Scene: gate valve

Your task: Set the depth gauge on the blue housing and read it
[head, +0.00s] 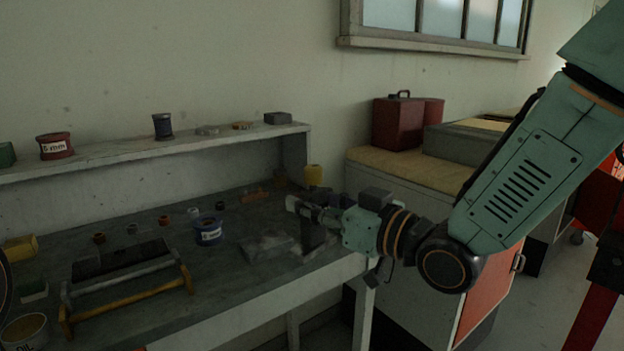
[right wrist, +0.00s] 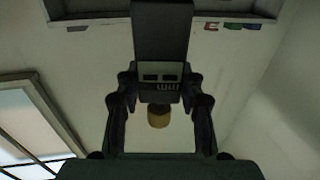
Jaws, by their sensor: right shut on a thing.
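The blue housing (head: 208,231), a short round blue piece with a pale label, stands on the dark workbench (head: 225,270). My right gripper (head: 312,214) is to the right of it, above the bench's right end and apart from the housing. It is shut on a dark, blocky thing that looks like the depth gauge; in the right wrist view the gauge (right wrist: 160,78) sits between both fingers, with two small dark windows and pale marks on its face. No reading can be made out.
A grey block (head: 268,246) lies on the bench between housing and gripper. A rack with a yellow frame (head: 130,299) stands at left. A yellow piece (head: 313,175) stands behind the gripper. A shelf (head: 215,145) with spools runs along the back. A cabinet (head: 405,196) stands at right.

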